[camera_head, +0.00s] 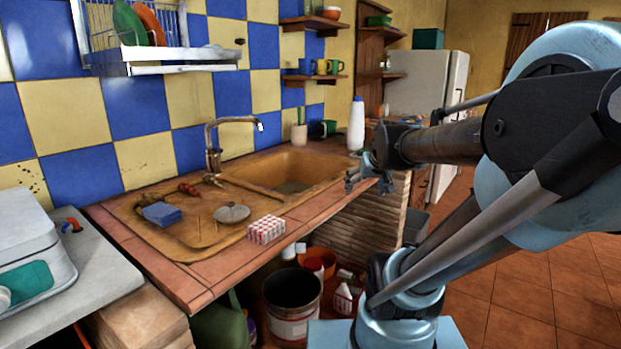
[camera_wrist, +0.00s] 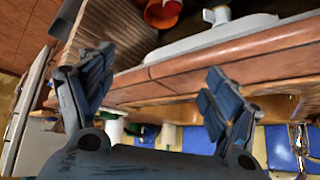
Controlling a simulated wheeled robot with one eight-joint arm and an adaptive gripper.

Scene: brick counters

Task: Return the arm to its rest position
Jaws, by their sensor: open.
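My gripper (camera_head: 362,172) is at the end of my blue and black arm, near the right front edge of the brick counter (camera_head: 225,272). In the wrist view my gripper (camera_wrist: 150,95) shows two dark fingers spread wide with nothing between them. The counter's tiled edge (camera_wrist: 215,62) lies beyond the fingers in that view. My arm reaches in from the right in the head view, bent, with the gripper pointing left.
A sink (camera_head: 290,172) with a tap (camera_head: 213,150) is set in the counter. A red-and-white checked block (camera_head: 266,230), a blue cloth (camera_head: 161,214) and a white bottle (camera_head: 356,125) stand on it. Buckets (camera_head: 291,300) sit below. Tiled floor (camera_head: 520,275) is open at right.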

